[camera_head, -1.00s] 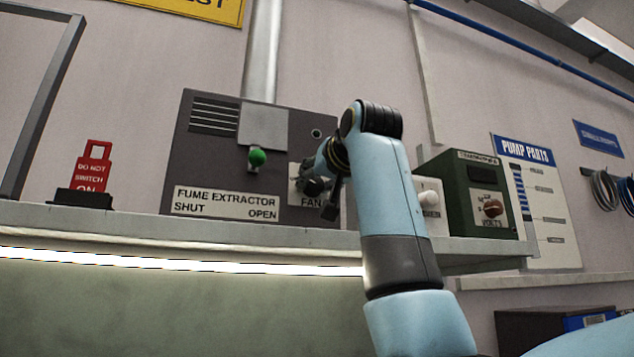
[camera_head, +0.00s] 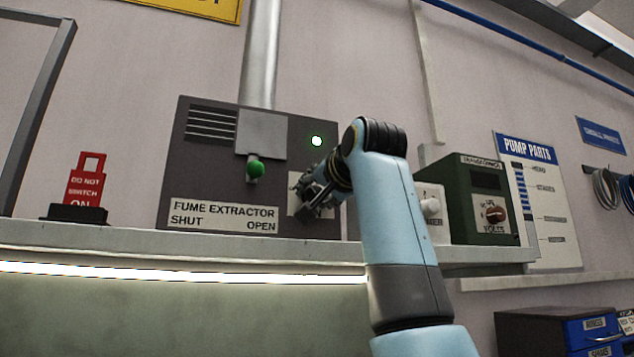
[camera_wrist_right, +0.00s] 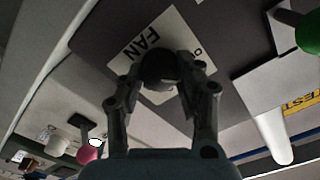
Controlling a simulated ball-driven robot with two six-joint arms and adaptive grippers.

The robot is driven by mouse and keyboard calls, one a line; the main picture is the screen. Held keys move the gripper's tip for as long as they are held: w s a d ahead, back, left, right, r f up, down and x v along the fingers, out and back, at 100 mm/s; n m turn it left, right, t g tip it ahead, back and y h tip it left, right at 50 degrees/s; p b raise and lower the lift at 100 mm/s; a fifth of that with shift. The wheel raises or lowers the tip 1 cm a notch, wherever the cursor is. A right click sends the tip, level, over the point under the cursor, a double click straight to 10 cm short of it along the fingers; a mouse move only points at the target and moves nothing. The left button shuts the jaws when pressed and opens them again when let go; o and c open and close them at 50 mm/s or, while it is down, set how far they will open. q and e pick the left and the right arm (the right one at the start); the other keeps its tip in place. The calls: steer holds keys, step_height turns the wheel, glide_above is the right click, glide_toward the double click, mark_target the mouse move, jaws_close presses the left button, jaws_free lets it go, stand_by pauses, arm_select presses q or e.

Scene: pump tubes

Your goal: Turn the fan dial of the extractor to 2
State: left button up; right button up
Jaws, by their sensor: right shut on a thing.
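My right gripper (camera_head: 313,195) is at the fan plate at the box's lower right. In the right wrist view the fan dial (camera_wrist_right: 159,68) is a dark round knob on a white plate (camera_wrist_right: 176,30) marked FAN. My right gripper (camera_wrist_right: 160,84) is shut on it, one finger on each side. The fingers hide most of the scale, so the dial's setting cannot be read. My left gripper is out of view.
A green transformer box (camera_head: 473,190) with a volts dial stands right of the extractor, beside a white knob (camera_head: 430,205). A red "do not switch on" tag (camera_head: 86,182) stands on the left. The shelf edge (camera_head: 140,243) runs below.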

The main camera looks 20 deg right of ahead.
steer(key=m+p, duration=0.5)
steer(key=m, duration=0.1)
steer(key=shift+r, duration=0.1)
steer(key=m+p, duration=0.2)
steer(key=m, duration=0.1)
steer(key=shift+m, duration=0.4)
steer(key=shift+f+m+p, duration=0.2)
steer(key=shift+m+p, duration=0.95)
steer(key=shift+m, duration=0.15)
steer(key=o, duration=1.1)
steer(key=shift+d, duration=0.1)
steer(key=shift+o, duration=0.2)
steer(key=s, duration=0.7)
steer(key=shift+s, duration=0.2)
steer(key=shift+d, duration=0.1)
